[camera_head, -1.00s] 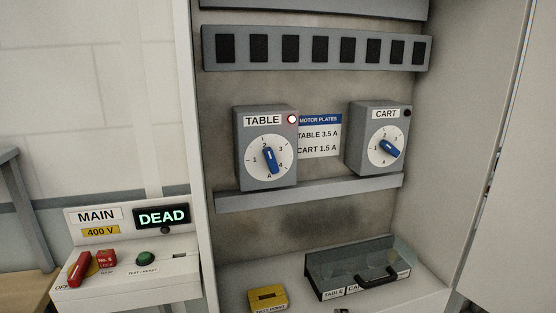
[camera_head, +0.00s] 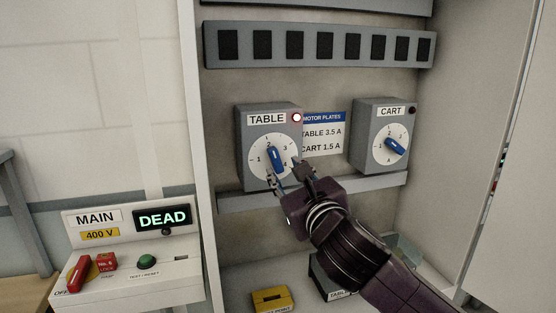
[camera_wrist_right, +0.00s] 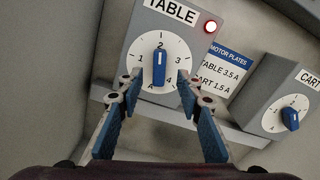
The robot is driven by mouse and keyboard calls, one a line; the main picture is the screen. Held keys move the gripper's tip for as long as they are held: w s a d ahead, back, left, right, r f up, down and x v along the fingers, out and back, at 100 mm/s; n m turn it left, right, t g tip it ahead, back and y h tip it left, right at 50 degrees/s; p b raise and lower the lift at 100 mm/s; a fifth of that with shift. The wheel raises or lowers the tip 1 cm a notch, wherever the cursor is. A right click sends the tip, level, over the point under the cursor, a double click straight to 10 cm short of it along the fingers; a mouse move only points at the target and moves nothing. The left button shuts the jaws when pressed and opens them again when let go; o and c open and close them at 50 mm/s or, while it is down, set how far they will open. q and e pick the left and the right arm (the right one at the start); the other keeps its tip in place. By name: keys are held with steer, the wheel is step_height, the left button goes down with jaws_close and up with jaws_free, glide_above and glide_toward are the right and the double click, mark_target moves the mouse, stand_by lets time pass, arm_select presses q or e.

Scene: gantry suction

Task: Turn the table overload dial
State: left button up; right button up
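The table overload dial (camera_head: 276,159) is a blue knob on a white numbered disc, on the grey box labelled TABLE (camera_head: 253,108). Its white mark points up towards 2. It also shows in the right wrist view (camera_wrist_right: 159,68). A red lamp (camera_head: 297,117) glows at the box's top right corner. My right gripper (camera_head: 284,173) is open in front of the dial's lower part. In the right wrist view, its fingertips (camera_wrist_right: 157,81) stand on either side of the knob with gaps; I cannot tell how near they are in depth. My left gripper is not in view.
The CART dial (camera_head: 395,146) is to the right, with a motor plate sign (camera_head: 323,139) between. A grey ledge (camera_head: 235,200) runs below. A MAIN panel (camera_head: 97,217) reading DEAD stands at lower left. A yellow test-point block (camera_head: 271,298) sits below.

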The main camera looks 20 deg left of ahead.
mark_target(276, 160)
steer(key=p+x, duration=0.1)
steer(key=x, duration=0.4)
steer(key=shift+s, duration=0.1)
steer(key=shift+p+x, duration=0.4)
steer(key=shift+x, duration=0.55)
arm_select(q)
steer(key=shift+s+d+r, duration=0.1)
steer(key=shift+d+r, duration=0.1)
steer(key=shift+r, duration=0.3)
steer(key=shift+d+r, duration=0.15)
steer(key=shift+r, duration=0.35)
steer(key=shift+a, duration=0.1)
arm_select(e)
steer(key=shift+c, duration=0.2)
jaws_close()
